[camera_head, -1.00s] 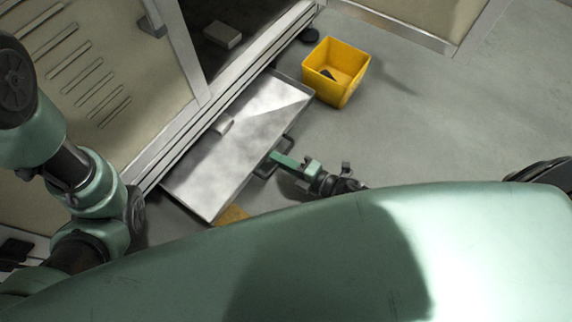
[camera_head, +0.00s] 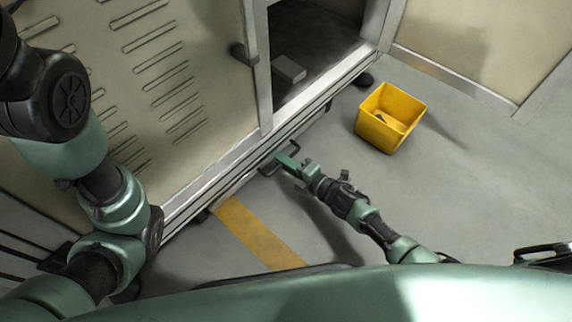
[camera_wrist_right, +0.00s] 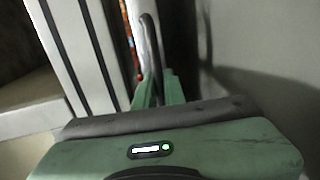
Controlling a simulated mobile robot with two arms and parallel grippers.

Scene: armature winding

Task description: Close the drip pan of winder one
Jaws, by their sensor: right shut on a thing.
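The drip pan's dark handle (camera_head: 267,169) sits against the base of the winder cabinet (camera_head: 190,75). The pan's tray surface no longer shows; it is under the cabinet, and I cannot tell whether its front is fully flush. My right gripper (camera_head: 286,162) is shut on the handle, just in front of the base. In the right wrist view, the handle (camera_wrist_right: 152,45) rises as a dark loop between the green fingers (camera_wrist_right: 158,92), beside the pale base rails. My left arm shows at the left, but its gripper is out of view.
A yellow floor stripe (camera_head: 255,235) runs below the base. The cabinet's opening holds a pale block (camera_head: 289,69). The grey floor right of my right arm is clear.

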